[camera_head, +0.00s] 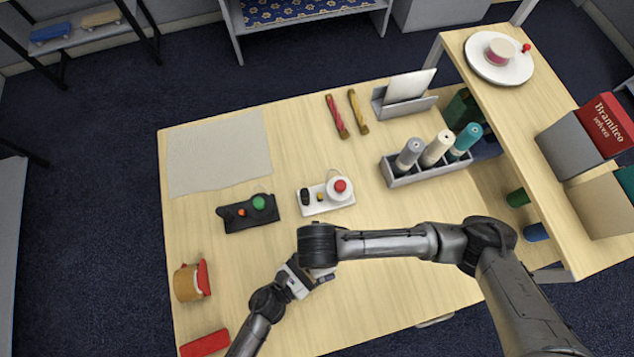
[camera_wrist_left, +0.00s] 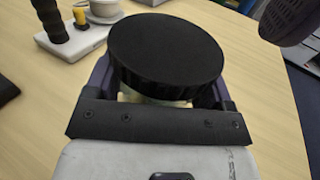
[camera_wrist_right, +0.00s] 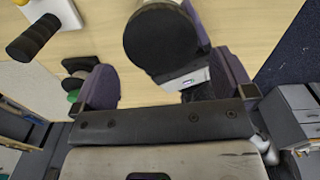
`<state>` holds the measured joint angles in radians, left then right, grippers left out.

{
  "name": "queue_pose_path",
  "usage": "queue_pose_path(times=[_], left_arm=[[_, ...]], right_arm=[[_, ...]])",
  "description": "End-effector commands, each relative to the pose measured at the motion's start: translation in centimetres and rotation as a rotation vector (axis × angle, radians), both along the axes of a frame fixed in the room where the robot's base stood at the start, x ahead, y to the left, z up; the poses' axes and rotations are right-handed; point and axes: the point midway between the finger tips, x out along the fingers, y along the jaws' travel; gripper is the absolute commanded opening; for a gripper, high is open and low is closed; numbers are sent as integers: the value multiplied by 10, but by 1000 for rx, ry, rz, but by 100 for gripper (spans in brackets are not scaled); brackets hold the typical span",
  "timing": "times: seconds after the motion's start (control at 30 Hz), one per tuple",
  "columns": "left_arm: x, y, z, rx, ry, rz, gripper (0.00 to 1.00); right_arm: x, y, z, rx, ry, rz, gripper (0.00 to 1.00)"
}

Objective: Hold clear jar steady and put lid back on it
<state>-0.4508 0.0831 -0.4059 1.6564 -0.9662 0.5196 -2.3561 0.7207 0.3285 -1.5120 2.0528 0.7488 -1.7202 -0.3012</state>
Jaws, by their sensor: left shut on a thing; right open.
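The black round lid (camera_wrist_left: 165,50) sits over the mouth of the clear jar (camera_wrist_left: 150,98), seen in the left wrist view. Only a pale strip of the jar shows below it, and I cannot tell whether the lid is fully seated. My left gripper (camera_wrist_left: 158,92) is shut around the jar, one finger on each side. My right gripper (camera_wrist_right: 168,82) is open and empty. In the right wrist view the lid (camera_wrist_right: 160,40) shows beyond its spread fingers, apart from them.
A white tray (camera_head: 312,208) with a red-knobbed item and a dark tray (camera_head: 235,222) with a green knob lie beyond the grippers. A grey bottle rack (camera_head: 400,180) stands further right. A tan-and-red object (camera_head: 187,284) and red block (camera_head: 205,343) lie left. The pale mat (camera_head: 215,150) is clear.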

Motion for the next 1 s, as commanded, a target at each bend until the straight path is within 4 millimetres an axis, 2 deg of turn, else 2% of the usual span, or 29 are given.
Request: queue_pose_path(times=[0.43,0.7,1.0], left_arm=[[0,0,0,0,0,0,10],[0,0,0,0,0,0,10],[0,0,0,0,0,0,10]], right_arm=[[0,0,8,0,-1,11,100],[0,0,37,1,-3,256,100],[-1,0,41,-1,0,299,100]])
